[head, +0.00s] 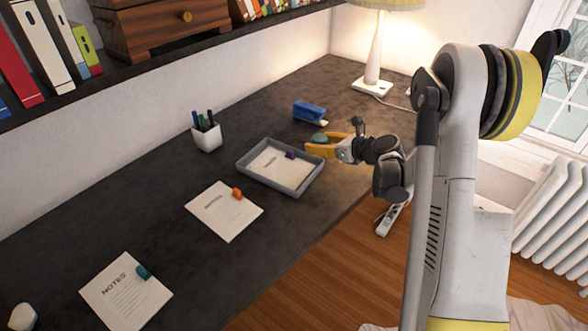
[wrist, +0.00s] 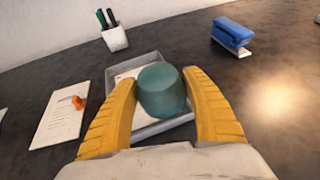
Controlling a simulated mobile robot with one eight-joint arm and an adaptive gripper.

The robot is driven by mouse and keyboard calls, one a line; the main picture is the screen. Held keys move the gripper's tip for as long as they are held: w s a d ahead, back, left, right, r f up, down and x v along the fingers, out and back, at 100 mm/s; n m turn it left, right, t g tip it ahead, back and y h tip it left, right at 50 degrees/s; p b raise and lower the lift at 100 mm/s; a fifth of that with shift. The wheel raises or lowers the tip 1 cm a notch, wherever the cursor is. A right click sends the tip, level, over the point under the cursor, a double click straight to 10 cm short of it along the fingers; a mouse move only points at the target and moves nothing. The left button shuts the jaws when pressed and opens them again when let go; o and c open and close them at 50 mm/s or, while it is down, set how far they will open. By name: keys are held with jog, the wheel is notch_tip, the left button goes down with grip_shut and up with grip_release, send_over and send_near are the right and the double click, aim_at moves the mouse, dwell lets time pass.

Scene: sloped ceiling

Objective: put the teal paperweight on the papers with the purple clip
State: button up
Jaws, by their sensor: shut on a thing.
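The teal paperweight (wrist: 162,90) is between the yellow fingers of my gripper (wrist: 163,105) in the wrist view. In the head view my gripper (head: 330,144) is shut on the paperweight (head: 320,138) at the right rim of a grey tray. The papers with the purple clip (head: 276,165) lie inside the tray (head: 268,186), with the purple clip (head: 290,154) at their upper edge. In the wrist view the paperweight hides much of these papers (wrist: 127,76) and I cannot make out the clip. Its height above the tray is hard to tell.
Papers with an orange clip (head: 224,212) and notes with a teal clip (head: 125,292) lie left of the tray. A white pen cup (head: 207,137) and a blue stapler (head: 309,111) stand behind it. A lamp (head: 373,60) stands at the far end. The desk between is clear.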

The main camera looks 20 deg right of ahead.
jog(key=b, duration=0.4)
send_over(287, 170)
notch_tip(287, 170, down, 7)
jog(key=shift+w+r, duration=0.15)
jog(key=shift+f+b, duration=0.95)
jog(key=shift+f, duration=0.95)
jog(key=shift+f, duration=0.2)
jog(key=o, duration=1.4)
jog(key=shift+r, duration=0.1)
